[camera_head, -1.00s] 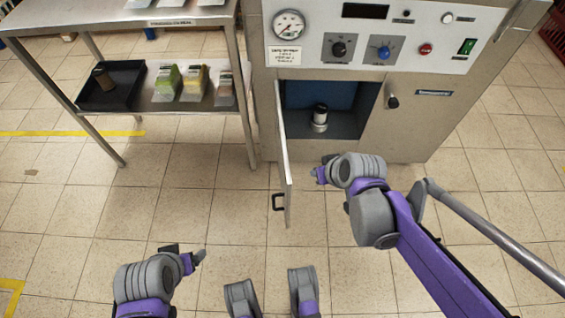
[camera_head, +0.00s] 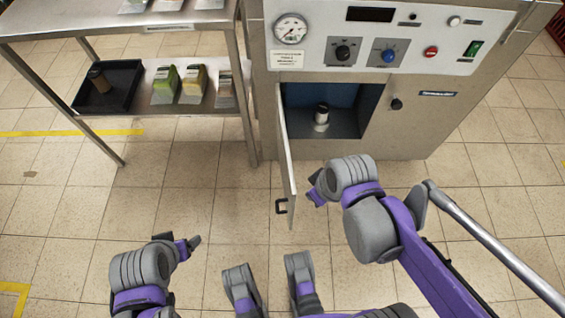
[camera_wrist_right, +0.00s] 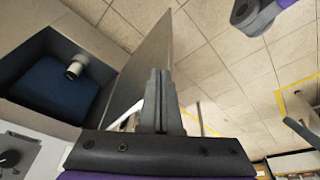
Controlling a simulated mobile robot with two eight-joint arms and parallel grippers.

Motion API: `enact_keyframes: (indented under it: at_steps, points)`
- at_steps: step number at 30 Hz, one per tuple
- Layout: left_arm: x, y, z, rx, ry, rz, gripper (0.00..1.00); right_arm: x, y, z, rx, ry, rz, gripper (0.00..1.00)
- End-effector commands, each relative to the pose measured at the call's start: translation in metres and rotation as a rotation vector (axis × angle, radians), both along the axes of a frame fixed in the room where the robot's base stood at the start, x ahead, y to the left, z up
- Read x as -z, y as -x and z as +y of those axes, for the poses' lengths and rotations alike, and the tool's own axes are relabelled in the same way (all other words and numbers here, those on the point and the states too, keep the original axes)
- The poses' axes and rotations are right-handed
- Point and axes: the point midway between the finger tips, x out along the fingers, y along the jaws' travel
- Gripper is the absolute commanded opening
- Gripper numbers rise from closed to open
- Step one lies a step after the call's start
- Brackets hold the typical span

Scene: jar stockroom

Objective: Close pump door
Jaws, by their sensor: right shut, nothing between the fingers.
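Inside the chamber (camera_head: 350,122) stands a small jar with a white body and dark top (camera_head: 321,117), seen also in the wrist view (camera_wrist_right: 77,66). My right gripper (camera_head: 312,194) is shut and empty, just right of the door on its inner side; contact cannot be told. My left gripper (camera_head: 192,243) is low at left, away from the door; its fingers are unclear.
A control panel (camera_head: 390,38) with gauge and knobs is above the chamber, and a dark knob (camera_head: 396,104) is right of it. A metal shelf (camera_head: 160,108) with a black tray (camera_head: 108,88) and several packets stands left. The floor left of the door is clear.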

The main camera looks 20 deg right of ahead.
Motion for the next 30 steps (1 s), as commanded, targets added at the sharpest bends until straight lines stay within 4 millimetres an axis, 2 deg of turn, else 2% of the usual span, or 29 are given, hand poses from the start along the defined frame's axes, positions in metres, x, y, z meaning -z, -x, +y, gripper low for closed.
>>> enact_keyframes:
  at_steps: [1, 5, 12, 17, 23, 26, 30]
  points:
    - [-0.008, 0.001, 0.0, 0.0, 0.0, -0.003, 0.79, -0.009, -0.005, 0.003, -0.055, 0.002, 0.007, 0.0]
    - [-0.022, 0.002, 0.0, 0.0, 0.0, -0.007, 0.79, -0.023, -0.019, 0.011, -0.232, 0.004, 0.026, 0.0]
    - [-0.056, 0.003, 0.0, 0.0, 0.0, -0.019, 0.79, -0.054, -0.058, 0.035, -0.702, -0.025, 0.028, 0.0]
    - [-0.067, 0.003, 0.0, 0.0, 0.0, -0.023, 0.79, -0.061, -0.074, 0.045, -0.922, -0.05, 0.005, 0.0]
    - [-0.065, 0.003, 0.0, 0.0, 0.0, -0.022, 0.79, -0.053, -0.078, 0.051, -0.992, -0.058, -0.005, 0.0]
    - [-0.06, 0.003, 0.0, 0.0, 0.0, -0.021, 0.79, -0.039, -0.078, 0.056, -0.993, -0.057, -0.004, 0.0]
    - [-0.05, 0.003, 0.0, 0.0, 0.0, -0.017, 0.79, -0.011, -0.08, 0.065, -0.991, -0.057, -0.005, 0.0]
